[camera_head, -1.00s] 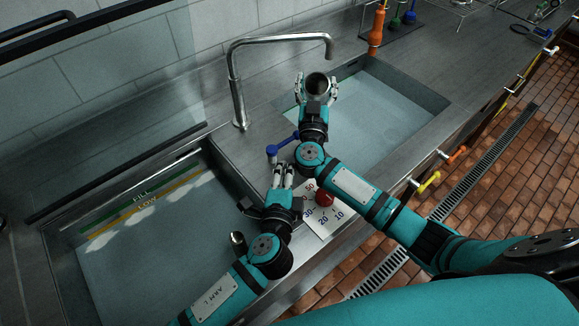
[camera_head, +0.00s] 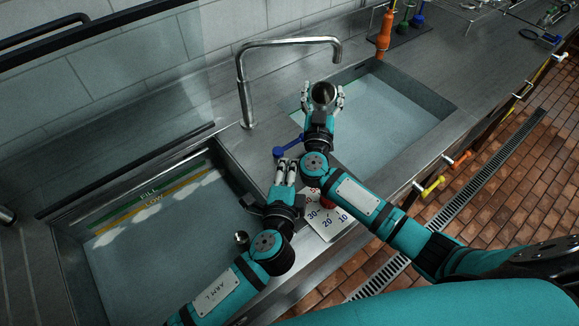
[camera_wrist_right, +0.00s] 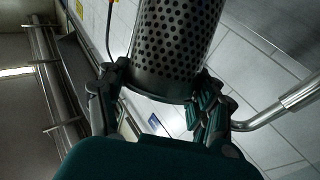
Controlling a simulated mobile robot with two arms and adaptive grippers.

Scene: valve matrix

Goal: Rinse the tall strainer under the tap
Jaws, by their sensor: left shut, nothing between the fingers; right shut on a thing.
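The tall strainer, a perforated metal cylinder, is in my right gripper (camera_head: 323,98). Its open mouth (camera_head: 323,92) shows in the head view, and its holed wall (camera_wrist_right: 175,45) fills the top of the right wrist view. It is over the right basin (camera_head: 390,110), just below the end of the tap (camera_head: 290,42) in the picture. No water shows from the spout. The blue tap lever (camera_head: 288,147) is at the tap's side of the divider. My left gripper (camera_head: 286,164) is shut and empty, its fingertips close to the lever; contact cannot be told.
The left basin (camera_head: 130,260) has green FILL and yellow LOW bands. A numbered card (camera_head: 330,224) lies on the divider, a red knob partly hidden by my right arm. An orange bottle (camera_head: 385,35) stands behind the right basin. Coloured valve handles line the front edge.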

